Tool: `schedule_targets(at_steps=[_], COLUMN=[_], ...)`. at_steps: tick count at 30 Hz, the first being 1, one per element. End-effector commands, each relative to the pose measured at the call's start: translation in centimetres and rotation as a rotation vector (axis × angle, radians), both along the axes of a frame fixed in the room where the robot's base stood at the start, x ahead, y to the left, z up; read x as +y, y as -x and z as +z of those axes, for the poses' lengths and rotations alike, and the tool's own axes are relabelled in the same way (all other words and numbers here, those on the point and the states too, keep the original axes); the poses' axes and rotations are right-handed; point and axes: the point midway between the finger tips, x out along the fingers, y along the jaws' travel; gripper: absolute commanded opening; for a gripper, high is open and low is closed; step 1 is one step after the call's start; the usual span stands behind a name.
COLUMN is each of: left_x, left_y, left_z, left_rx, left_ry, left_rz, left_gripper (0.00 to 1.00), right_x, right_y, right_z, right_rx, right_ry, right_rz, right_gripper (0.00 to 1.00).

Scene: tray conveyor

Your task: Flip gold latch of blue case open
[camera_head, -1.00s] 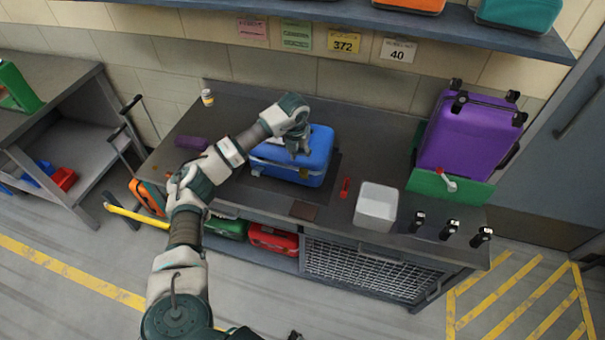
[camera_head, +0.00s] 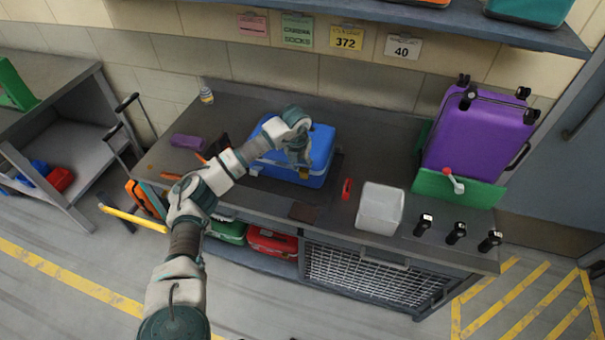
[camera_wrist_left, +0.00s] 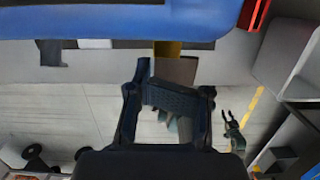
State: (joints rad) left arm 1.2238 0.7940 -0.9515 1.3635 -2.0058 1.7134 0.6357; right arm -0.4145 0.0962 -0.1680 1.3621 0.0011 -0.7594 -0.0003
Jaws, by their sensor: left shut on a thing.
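The blue case (camera_head: 318,152) lies on the dark workbench, its front facing me. Its gold latch (camera_head: 304,173) is at the front edge, partly hidden by my gripper. In the left wrist view the latch (camera_wrist_left: 168,48) shows as a small gold strip below the blue case edge (camera_wrist_left: 110,28). My left gripper (camera_head: 301,163) reaches in from the left over the case top and is at the latch. In the wrist view its dark fingers (camera_wrist_left: 165,78) are close together just at the gold strip. How far the latch is turned cannot be made out.
A red tool (camera_head: 347,189) and a white bin (camera_head: 380,208) stand right of the case. A purple suitcase (camera_head: 475,138) is behind a green panel (camera_head: 435,188) at the right. A purple item (camera_head: 189,142) lies to the left. An upper shelf (camera_head: 350,15) runs along the back.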

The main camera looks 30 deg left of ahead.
Motion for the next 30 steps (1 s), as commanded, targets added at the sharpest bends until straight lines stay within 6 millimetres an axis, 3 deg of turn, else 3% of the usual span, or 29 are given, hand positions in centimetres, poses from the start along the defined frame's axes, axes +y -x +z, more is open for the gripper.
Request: schedule_targets(at_steps=[30], left_x=[-0.2], left_y=[0.0], left_z=[-3.9], left_rx=[0.005], left_ry=[0.002], left_rz=[-0.003], left_gripper=[0.00], right_x=[-0.1], right_y=[0.3], right_z=[-1.5], right_rx=[0.008], right_ry=[0.001], right_rz=[0.000], right_gripper=[0.40])
